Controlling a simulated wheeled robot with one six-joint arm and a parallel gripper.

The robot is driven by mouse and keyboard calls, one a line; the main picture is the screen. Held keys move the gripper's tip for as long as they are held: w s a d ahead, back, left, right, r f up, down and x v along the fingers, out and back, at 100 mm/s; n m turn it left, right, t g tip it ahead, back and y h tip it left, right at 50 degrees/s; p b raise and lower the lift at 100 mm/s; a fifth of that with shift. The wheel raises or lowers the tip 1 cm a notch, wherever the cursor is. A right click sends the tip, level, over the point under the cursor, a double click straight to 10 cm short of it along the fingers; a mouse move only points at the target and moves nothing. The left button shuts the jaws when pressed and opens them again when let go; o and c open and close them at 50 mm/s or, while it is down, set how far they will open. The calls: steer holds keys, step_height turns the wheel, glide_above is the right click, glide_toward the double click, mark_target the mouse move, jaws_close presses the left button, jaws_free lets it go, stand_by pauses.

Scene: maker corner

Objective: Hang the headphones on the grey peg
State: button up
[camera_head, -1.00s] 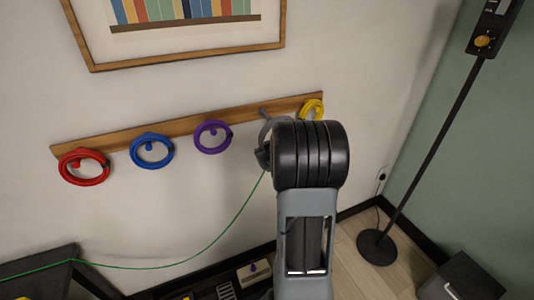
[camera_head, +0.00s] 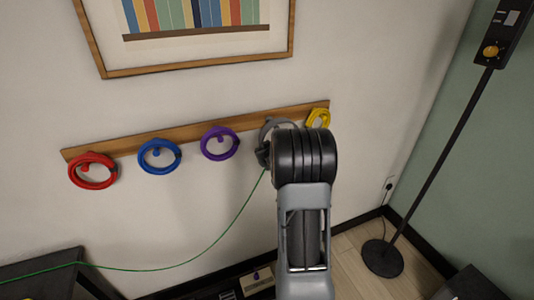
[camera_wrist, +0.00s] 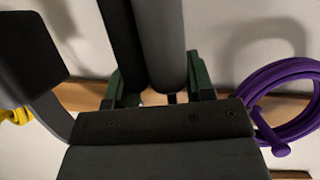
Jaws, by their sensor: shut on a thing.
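The headphones show in the head view as a grey headband arc (camera_head: 279,124) and a dark ear cup (camera_head: 262,154), left of my dark wrist. A green cable (camera_head: 224,226) runs from them down to the left. The headband arc overlaps the wooden peg rail (camera_head: 190,132); I cannot tell whether it is around, in front of or touching the grey peg, which is hidden. My gripper is behind my arm in the head view. In the wrist view my gripper (camera_wrist: 157,92), with green fingers, is shut on the headphones, but the gripped part is mostly hidden.
Red (camera_head: 93,171), blue (camera_head: 160,155), purple (camera_head: 220,143) and yellow (camera_head: 318,118) coils hang along the rail, the purple and yellow ones on either side of the headphones. A framed picture (camera_head: 190,71) is above. A black stand (camera_head: 437,165) is at right.

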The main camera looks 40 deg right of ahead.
steer(key=shift+w+d, duration=0.2)
steer(key=shift+w, duration=0.6)
steer(key=shift+x, duration=0.8)
steer(key=shift+f+b, duration=0.2)
steer(key=shift+b, duration=0.15)
steer(key=o, duration=1.1)
steer(key=shift+o, duration=0.2)
steer(key=shift+s+a, duration=0.1)
steer(key=shift+s, duration=0.05)
steer(key=b+v, duration=0.1)
steer(key=v, duration=1.2)
steer(key=shift+s+r, duration=0.15)
steer(key=shift+s, duration=0.1)
